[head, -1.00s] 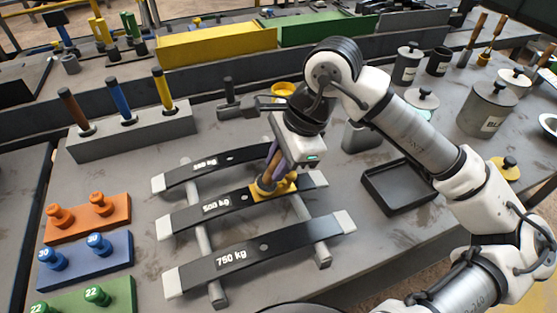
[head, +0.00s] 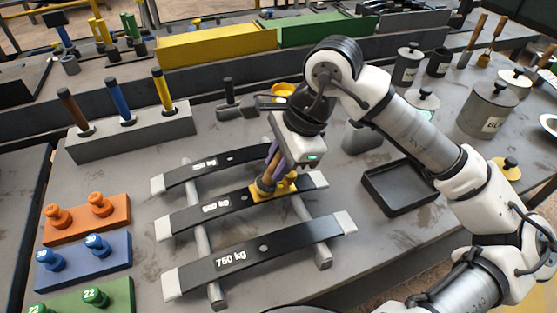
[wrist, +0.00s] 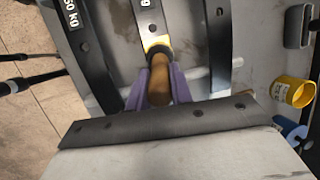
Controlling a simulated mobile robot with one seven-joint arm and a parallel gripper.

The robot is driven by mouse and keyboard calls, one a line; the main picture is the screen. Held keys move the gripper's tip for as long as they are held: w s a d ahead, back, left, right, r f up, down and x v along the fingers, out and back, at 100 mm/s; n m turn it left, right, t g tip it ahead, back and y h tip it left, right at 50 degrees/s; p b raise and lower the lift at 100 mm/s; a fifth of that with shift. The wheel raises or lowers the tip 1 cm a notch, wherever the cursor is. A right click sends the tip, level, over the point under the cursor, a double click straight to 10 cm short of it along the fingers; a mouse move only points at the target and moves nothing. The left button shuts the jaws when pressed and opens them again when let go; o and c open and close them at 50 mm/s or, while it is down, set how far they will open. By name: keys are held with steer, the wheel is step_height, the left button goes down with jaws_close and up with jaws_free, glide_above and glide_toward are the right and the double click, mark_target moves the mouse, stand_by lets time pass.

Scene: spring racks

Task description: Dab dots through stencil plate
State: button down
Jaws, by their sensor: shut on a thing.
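My gripper (head: 271,166) is shut on the wooden handle of a dabber (wrist: 159,80), between purple fingers. The dabber is tilted in the head view, with its lower end at the yellow stencil plate (head: 287,187). The plate lies on the middle spring leaf (head: 226,208), right of its centre, and also shows as a yellow edge in the wrist view (wrist: 154,42). The dabber and fingers cover part of the plate. I cannot tell whether the dabber's tip touches, and no dots are visible.
The 750 kg leaf (head: 285,250) lies in front, and another leaf (head: 238,162) behind, across two grey rails. A yellow paint cup (wrist: 295,91) stands behind the gripper. A black tray (head: 399,208) lies to the right. Orange (head: 118,219) and blue (head: 105,262) peg blocks sit left.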

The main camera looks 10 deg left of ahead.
stand_by(0.3)
steer(key=shift+r+p, duration=1.4)
steer(key=shift+r, duration=2.05)
steer(key=shift+w, duration=0.1)
